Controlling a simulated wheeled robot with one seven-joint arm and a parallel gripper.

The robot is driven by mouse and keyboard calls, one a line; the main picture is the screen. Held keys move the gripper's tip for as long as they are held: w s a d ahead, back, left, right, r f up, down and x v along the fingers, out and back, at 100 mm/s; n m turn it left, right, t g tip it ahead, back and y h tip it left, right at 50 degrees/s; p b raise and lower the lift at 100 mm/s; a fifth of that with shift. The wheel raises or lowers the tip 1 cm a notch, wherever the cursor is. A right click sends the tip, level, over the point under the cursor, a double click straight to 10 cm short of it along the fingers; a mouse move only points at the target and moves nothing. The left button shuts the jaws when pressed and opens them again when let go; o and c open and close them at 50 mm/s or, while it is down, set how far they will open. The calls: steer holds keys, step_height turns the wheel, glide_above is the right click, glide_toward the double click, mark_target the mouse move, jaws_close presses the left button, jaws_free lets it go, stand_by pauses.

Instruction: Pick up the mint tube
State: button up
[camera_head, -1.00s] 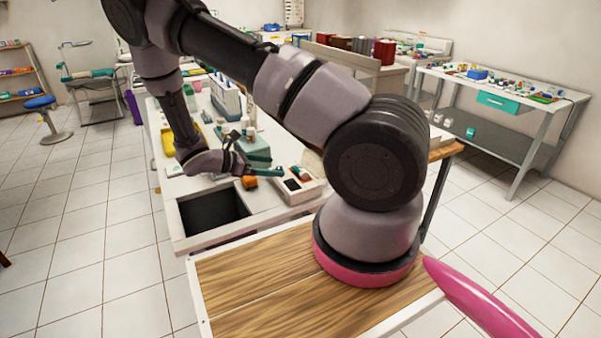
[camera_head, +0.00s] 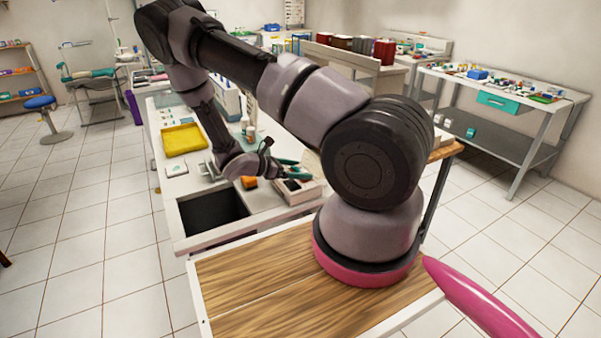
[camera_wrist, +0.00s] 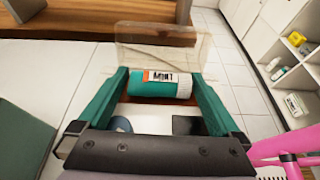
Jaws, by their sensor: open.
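The mint tube (camera_wrist: 160,84) is teal with an orange and white label reading "Mint" and a white ribbed cap at its right end. It lies on its side in the wrist view, crosswise between the tips of my gripper (camera_wrist: 160,92). The two teal fingers stand apart on either side of it, near its two ends. I cannot tell whether they touch it. In the head view my gripper (camera_head: 290,170) is over the small pale organizer (camera_head: 305,193) at the worktop's right edge, and the tube is mostly hidden there.
A clear, see-through panel (camera_wrist: 165,45) stands just behind the tube in the wrist view. In the head view an orange item (camera_head: 249,182) sits left of the organizer, a dark recess (camera_head: 212,209) opens in front, and a yellow tray (camera_head: 183,139) lies farther back.

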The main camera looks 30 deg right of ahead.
steer(key=c, duration=1.2)
